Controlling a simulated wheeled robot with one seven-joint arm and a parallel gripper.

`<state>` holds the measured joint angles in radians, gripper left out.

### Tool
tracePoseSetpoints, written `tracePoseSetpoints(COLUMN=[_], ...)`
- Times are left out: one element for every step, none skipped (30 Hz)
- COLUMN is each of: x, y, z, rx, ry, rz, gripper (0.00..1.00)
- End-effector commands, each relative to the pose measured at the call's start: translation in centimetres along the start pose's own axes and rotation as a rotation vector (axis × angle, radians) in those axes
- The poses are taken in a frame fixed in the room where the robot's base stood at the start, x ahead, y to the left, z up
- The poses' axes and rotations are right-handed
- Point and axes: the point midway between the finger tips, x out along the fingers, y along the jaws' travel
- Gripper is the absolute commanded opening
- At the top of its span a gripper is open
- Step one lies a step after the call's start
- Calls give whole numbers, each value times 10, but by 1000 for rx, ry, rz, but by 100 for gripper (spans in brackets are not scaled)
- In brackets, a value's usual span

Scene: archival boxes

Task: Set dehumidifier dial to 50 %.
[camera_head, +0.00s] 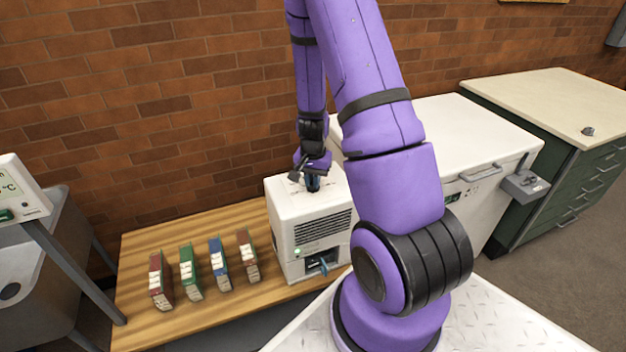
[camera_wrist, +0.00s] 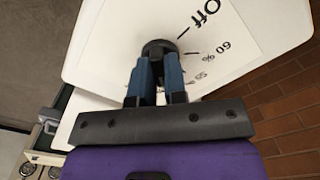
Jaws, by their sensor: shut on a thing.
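The dehumidifier (camera_head: 299,225) is a white box with a dark vent grille, standing at the right end of the wooden bench. Its top carries a dark round dial (camera_wrist: 159,47) on a white scale plate (camera_wrist: 118,38). The wrist view shows the marks "Off" and "60 %" on the plate, and further marks partly hidden by a finger. My gripper (camera_wrist: 160,75) points down on the dial, with its two blue fingers shut on it. Where the dial's pointer stands cannot be told. In the head view my gripper (camera_head: 313,184) hides the dial.
Several box files, red, green and blue, stand on the wooden bench (camera_head: 215,302) left of the dehumidifier. A white chest (camera_head: 490,135) with a latch box stands to the right, beside a green cabinet (camera_head: 590,165). A brick wall is behind. A metal sink unit is at the left.

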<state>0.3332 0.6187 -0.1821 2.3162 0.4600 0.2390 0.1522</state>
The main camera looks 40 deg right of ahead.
Motion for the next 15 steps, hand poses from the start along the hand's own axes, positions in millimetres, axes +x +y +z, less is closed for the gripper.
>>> tracePoseSetpoints(x=[0,0,0,0,0,0,0,0,0,0,0,0,0,0,0], y=[-1,-1,-1,-1,-1,-1,-1,-1,-1,0,0,0,0,0,0], z=[-1,-1,-1,-1,-1,-1,-1,-1,-1,-1,-1,-1,-1,-1,-1], rx=[20,30,43,53,62,71,76,81,86,89,92,94,95,96,96], ry=[2,2,2,2,2,2,2,2,2,2,2,2,2,2,2], rz=[-1,-1,-1,-1,-1,-1,-1,-1,-1,-1,-1,-1,-1,-1,-1], gripper=[0,0,0,0,0,0,0,0,0,0,0,0,0,0,0])
